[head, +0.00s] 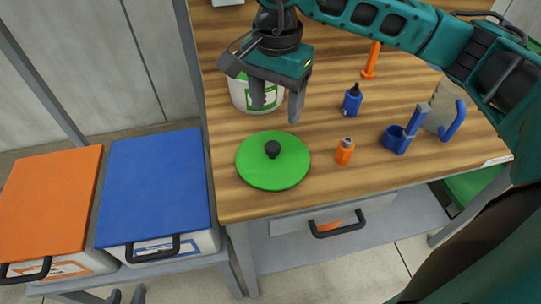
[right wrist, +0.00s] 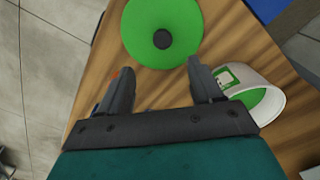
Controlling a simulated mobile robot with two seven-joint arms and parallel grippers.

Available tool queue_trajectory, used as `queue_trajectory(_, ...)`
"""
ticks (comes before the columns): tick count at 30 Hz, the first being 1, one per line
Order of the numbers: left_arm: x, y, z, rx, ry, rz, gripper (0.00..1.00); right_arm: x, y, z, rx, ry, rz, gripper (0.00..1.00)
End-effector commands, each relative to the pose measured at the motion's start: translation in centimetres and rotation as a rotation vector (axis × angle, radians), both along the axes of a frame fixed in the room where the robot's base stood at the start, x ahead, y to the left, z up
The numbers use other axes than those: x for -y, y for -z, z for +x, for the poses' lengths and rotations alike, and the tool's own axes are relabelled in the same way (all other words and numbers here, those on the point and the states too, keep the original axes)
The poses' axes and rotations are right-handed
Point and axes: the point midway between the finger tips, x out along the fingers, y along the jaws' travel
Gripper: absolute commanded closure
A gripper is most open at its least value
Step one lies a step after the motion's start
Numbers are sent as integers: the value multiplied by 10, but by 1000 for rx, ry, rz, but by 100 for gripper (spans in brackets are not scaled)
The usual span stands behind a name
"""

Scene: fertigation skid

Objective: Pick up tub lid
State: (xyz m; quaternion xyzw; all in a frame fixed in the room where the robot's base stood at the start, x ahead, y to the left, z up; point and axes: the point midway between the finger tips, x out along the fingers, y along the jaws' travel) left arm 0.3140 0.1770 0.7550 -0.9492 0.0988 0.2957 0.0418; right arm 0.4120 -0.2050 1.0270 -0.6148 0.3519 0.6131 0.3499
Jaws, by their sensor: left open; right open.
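The tub lid (head: 255,174) is a round green disc with a black knob. It lies flat near the front left edge of the wooden bench and shows in full in the head view. In the right wrist view the lid (right wrist: 140,35) lies ahead of the fingertips, knob visible. My right gripper (head: 276,108) is open and empty, above the bench behind the lid, in front of the white tub (head: 239,94) with a green label. The tub (right wrist: 282,88) sits right of the fingers in the right wrist view (right wrist: 161,66). My left gripper (head: 126,294) barely shows at the bottom left, open.
Right of the lid stand an orange bottle (head: 344,152), a blue bottle (head: 352,103), a blue holder (head: 396,139) and a jug (head: 441,108). An orange tool (head: 371,61) is farther back. Orange (head: 45,205) and blue (head: 155,185) lidded bins stand left. A drawer (head: 372,211) is below.

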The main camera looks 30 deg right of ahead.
Motion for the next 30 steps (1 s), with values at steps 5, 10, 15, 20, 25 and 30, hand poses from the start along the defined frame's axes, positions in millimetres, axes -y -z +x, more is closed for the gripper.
queue_trajectory(5,0,-1,0,0,1,-1,57,0,33,0,-3,1,2,35)
queue_trajectory(10,1,-1,0,0,1,-1,57,-1,47,0,-2,1,3,35)
queue_trajectory(15,1,-5,0,0,1,-1,57,-3,65,1,-5,1,2,35)
queue_trajectory(20,1,-7,0,1,1,-1,57,-4,89,2,-4,1,3,35)
queue_trajectory(25,1,-8,1,2,1,-1,57,-4,100,2,-1,0,4,35)
queue_trajectory(30,1,-8,1,2,0,0,57,-4,100,3,-1,0,4,35)
